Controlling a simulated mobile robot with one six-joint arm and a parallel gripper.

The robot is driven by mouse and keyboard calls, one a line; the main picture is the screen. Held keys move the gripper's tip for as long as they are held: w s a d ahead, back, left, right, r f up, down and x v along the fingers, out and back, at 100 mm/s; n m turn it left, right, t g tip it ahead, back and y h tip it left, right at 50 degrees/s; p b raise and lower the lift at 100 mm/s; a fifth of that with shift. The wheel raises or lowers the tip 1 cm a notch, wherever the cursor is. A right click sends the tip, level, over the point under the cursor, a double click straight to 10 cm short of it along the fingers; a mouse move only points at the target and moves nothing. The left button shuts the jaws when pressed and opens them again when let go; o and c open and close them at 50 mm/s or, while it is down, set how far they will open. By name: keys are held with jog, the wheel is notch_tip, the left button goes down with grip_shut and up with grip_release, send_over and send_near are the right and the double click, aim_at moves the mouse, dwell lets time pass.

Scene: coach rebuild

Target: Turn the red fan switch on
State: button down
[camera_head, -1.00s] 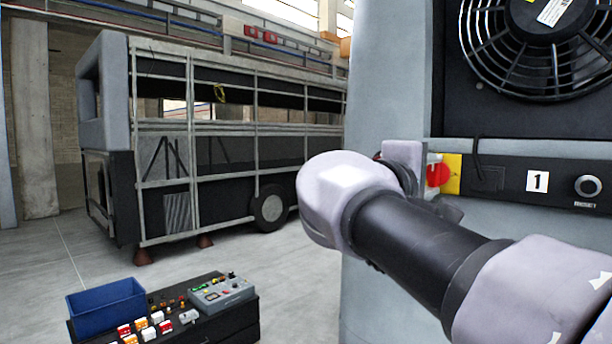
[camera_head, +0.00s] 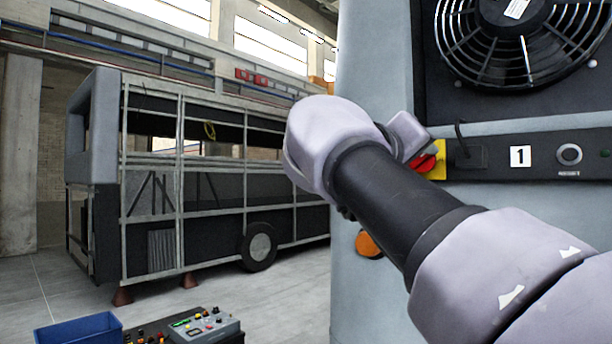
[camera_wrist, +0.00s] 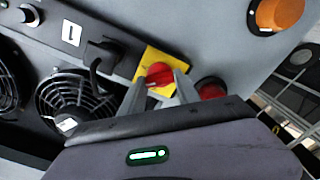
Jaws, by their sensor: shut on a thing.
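The red fan switch (camera_wrist: 159,74) sits on a yellow plate (camera_wrist: 150,60) on the dark fan panel. My gripper (camera_wrist: 162,80) is shut on the red switch, with one finger on each side of its knob. The knob looks turned at a slant to the plate. In the head view the red switch (camera_head: 426,161) and the yellow plate (camera_head: 440,152) show just right of my wrist. My gripper's fingers are mostly hidden there behind my own arm.
A black fan (camera_head: 515,40) is above the panel, with a label "1" (camera_head: 520,156) and a reset button (camera_head: 569,154). A black cable plug (camera_wrist: 103,54) is beside the switch. A second red knob (camera_wrist: 211,88) and an orange lamp (camera_wrist: 280,12) are nearby. A bus frame (camera_head: 200,170) stands behind.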

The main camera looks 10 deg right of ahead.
jog(key=shift+f+m+b, duration=0.15)
jog(key=shift+m+b, duration=1.7)
jog(key=shift+m, duration=1.95)
jog(key=c, duration=1.3)
grip_release()
jog(key=o, duration=0.4)
jog(key=shift+w+d, duration=0.15)
jog(key=shift+d, duration=0.1)
jog(key=shift+a, duration=0.1)
jog(key=shift+s, duration=0.2)
